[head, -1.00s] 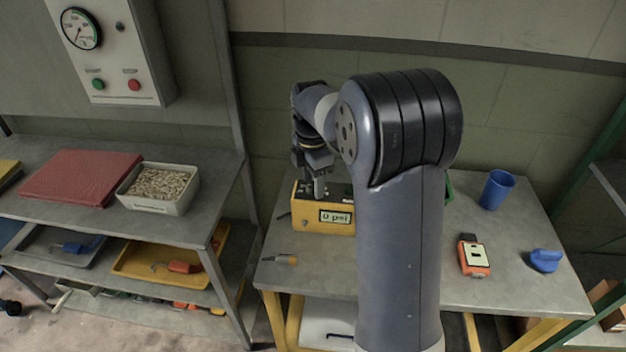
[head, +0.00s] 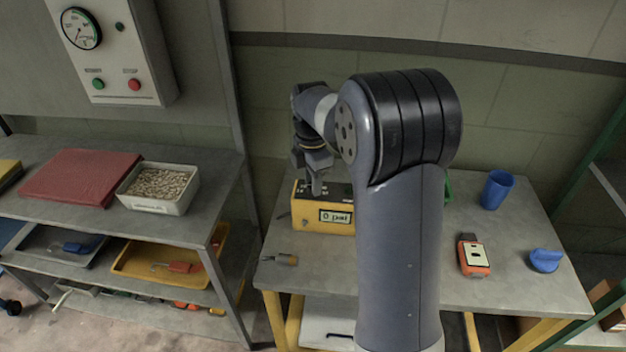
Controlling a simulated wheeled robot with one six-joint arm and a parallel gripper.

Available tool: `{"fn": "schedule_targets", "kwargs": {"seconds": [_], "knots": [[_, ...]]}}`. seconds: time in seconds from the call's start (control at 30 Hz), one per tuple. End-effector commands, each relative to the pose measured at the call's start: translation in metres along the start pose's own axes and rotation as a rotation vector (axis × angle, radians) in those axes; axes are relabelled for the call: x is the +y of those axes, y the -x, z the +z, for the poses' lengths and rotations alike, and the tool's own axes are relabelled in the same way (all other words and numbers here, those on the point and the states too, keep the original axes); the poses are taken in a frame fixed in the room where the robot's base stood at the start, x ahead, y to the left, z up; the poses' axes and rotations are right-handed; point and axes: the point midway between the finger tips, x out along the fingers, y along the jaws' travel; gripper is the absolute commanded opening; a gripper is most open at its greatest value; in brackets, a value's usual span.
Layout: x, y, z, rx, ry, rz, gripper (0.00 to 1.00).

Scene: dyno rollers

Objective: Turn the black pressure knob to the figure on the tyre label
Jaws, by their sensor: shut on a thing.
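A yellow box (head: 300,218) with a dark top stands at the back left of the right-hand bench. A pale display (head: 336,217) on its front reads "0 psi". My gripper (head: 316,190) points down onto the box's top and is shut. The black pressure knob is not distinct; the fingers cover the spot where they meet the top, so I take it they are shut on the knob there. White markings (head: 303,188) show on the top beside the fingers. No tyre label can be made out.
My own arm hides the middle of the right-hand bench (head: 400,290). An orange device (head: 474,256), a blue cup (head: 497,189) and a blue object (head: 545,260) are at right. A wall panel with gauge (head: 81,28) hangs at left.

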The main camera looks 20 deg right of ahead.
Motion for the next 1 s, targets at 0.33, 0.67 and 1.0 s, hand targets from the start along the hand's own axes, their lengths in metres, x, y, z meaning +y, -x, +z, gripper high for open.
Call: {"fn": "schedule_targets", "kwargs": {"seconds": [0.33,0.67,1.0], "knots": [[-0.0003,0.0013,0.0004,0.004,-0.128,-0.001,0.03],[-0.0007,0.0017,0.0005,0.014,-0.418,-0.001,0.03],[-0.0014,0.0010,0.0003,0.026,-0.742,-0.001,0.03]]}}
